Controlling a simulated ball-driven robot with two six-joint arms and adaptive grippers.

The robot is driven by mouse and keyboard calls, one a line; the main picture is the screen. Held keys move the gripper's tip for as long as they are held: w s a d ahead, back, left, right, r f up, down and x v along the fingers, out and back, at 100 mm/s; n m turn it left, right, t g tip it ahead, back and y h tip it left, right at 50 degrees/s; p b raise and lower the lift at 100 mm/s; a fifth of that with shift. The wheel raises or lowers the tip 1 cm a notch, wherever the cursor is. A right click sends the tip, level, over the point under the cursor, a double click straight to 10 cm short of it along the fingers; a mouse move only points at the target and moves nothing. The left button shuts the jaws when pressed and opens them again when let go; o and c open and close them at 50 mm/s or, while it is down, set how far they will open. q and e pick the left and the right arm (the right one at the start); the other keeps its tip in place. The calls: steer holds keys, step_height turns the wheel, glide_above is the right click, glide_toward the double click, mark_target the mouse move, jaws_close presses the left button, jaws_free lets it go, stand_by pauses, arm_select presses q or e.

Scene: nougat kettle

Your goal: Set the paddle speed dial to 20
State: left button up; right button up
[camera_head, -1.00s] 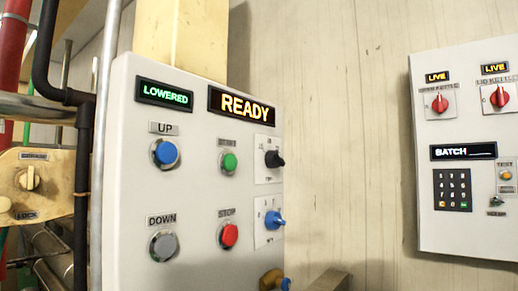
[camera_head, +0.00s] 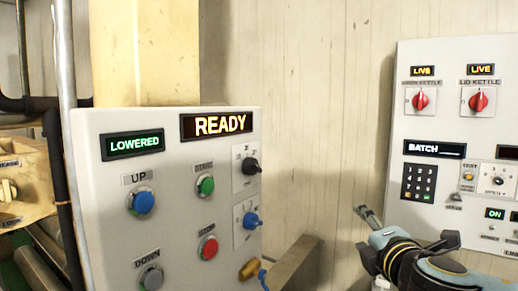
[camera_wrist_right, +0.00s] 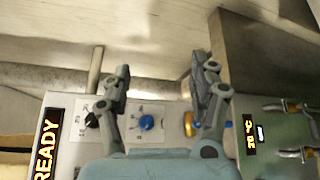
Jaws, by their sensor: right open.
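A black dial (camera_head: 250,166) with small markings around it sits on the right side of the light grey control panel (camera_head: 105,215). A blue dial (camera_head: 251,220) sits below it. Both also show in the right wrist view, the black dial (camera_wrist_right: 92,120) left of the blue dial (camera_wrist_right: 146,122). Their printed labels are too small to read surely, so I cannot tell which is the paddle speed dial. My right gripper (camera_head: 368,228) is right of the panel, apart from it. In the wrist view its two fingers (camera_wrist_right: 160,68) are spread and empty. My left gripper is not in view.
The panel carries a READY display (camera_head: 216,123), a LOWERED display (camera_head: 133,144), and blue, green, red and grey buttons. A brass fitting (camera_head: 250,270) is low at its right edge. A second panel (camera_head: 397,165) with red switches is at right.

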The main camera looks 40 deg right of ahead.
steer(key=w+r+n+t+y, duration=0.3)
steer(key=w+r+n+t, duration=0.15)
steer(key=r+n, duration=0.3)
steer(key=n+y, duration=1.3)
steer(key=n, duration=1.5)
glide_toward(260, 169)
steer(key=shift+n+g, duration=0.35)
steer(key=shift+g, duration=0.1)
steer(key=b+x, duration=0.7)
steer(key=b, duration=0.5)
steer(key=shift+w+d+r, duration=0.1)
steer(key=shift+w, duration=0.05)
steer(key=shift+w+a+r, duration=0.15)
steer(key=shift+w, duration=0.25)
steer(key=shift+w+a+r, duration=0.15)
steer(key=shift+w, duration=0.25)
steer(key=shift+w+a+y, duration=0.3)
steer(key=shift+w+a, duration=0.05)
steer(key=shift+w, duration=0.3)
